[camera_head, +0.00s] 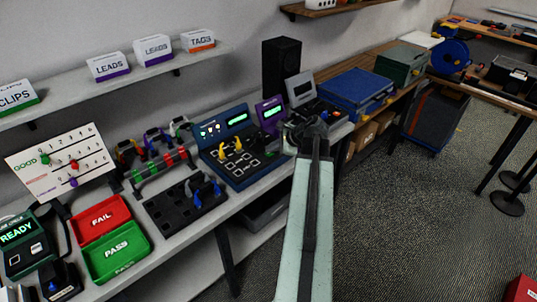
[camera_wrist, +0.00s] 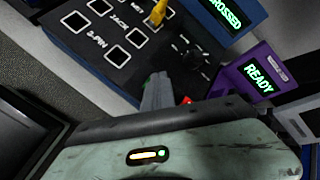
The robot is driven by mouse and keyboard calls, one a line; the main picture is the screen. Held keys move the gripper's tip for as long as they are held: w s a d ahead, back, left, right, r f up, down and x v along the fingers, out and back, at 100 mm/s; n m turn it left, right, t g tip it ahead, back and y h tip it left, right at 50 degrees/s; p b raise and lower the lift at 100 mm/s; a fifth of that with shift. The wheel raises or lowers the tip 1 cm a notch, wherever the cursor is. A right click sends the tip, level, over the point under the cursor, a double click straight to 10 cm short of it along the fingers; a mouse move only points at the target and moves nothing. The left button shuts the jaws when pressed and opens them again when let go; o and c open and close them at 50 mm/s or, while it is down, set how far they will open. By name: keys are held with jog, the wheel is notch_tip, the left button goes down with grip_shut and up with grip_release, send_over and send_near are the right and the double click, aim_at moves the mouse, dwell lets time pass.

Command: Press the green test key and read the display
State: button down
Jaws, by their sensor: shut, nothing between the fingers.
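The blue tester (camera_head: 247,172) stands on the bench in the head view, with yellow plugs (camera_head: 222,152) in its socket panel. In the wrist view its lit display (camera_wrist: 226,12) shows letters ending in "ROSSED", cut by the frame edge. Right of it, a purple unit (camera_wrist: 243,76) has a display reading "READY". My gripper (camera_wrist: 157,92) is shut and empty, near the tester's lower panel edge and the purple unit. A small red spot (camera_wrist: 186,100) shows beside the fingers.
A black speaker (camera_head: 281,68) stands behind the purple unit. A blue case (camera_head: 352,89) and a green box (camera_head: 400,63) lie farther right. A cable rack (camera_head: 160,172), a black block (camera_head: 172,212) and red (camera_head: 100,219) and green (camera_head: 116,252) trays are left.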

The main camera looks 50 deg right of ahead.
aim_at(271, 154)
jog(key=shift+r+p, duration=0.75)
jog(key=shift+p, duration=0.05)
notch_tip(271, 154, up, 5)
jog(key=p, duration=0.5)
jog(key=shift+r, duration=0.15)
dwell(0.5)
jog(key=shift+f, duration=0.2)
